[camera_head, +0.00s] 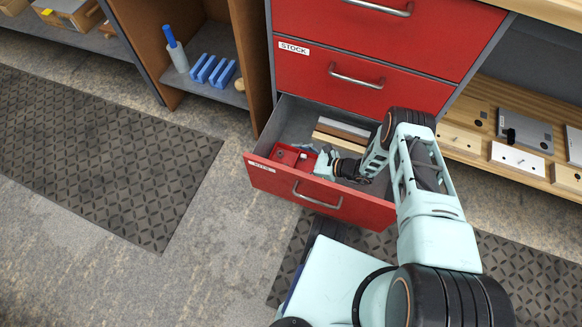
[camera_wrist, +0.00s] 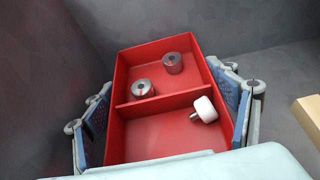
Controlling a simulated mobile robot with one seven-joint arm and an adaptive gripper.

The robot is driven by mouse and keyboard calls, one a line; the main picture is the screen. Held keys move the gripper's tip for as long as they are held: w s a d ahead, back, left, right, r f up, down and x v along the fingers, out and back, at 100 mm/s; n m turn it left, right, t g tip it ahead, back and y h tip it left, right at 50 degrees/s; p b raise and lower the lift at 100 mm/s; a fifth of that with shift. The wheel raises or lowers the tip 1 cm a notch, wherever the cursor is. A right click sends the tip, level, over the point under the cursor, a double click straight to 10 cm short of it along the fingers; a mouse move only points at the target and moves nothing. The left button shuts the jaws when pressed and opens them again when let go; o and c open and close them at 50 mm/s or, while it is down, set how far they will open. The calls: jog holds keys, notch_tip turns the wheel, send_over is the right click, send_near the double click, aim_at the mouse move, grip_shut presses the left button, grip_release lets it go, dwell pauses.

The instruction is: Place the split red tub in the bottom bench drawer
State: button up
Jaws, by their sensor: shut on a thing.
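The split red tub (camera_wrist: 160,103) is a red box with a divider across it. In the wrist view two grey metal cylinders (camera_wrist: 172,63) lie in its far compartment and a white knob with a metal stub (camera_wrist: 205,109) in its near one. My gripper (camera_wrist: 170,112) is shut on the tub, with blue pads along its left and right sides. In the head view the tub (camera_head: 287,154) is inside the open bottom bench drawer (camera_head: 268,181), at its left, with my gripper (camera_head: 318,162) at its right. I cannot tell whether the tub touches the drawer floor.
The drawer also holds wooden and grey bars (camera_head: 342,130) towards its back, right of the tub. Closed red drawers (camera_head: 345,72) stand above. Left is a shelf with blue blocks (camera_head: 212,70); right is a wooden shelf with plates (camera_head: 517,158). My arm crosses the drawer's right side.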

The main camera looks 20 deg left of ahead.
aim_at(297, 166)
jog(key=shift+f+b, duration=0.75)
jog(key=shift+f, duration=1.2)
jog(key=shift+f, duration=0.15)
jog(key=o, duration=1.2)
jog(key=shift+d+r, duration=0.2)
jog(key=shift+r, duration=0.1)
jog(key=p+v, duration=0.2)
jog(key=v, duration=0.4)
jog(key=shift+w+d+r, duration=0.1)
jog(key=shift+d, duration=0.4)
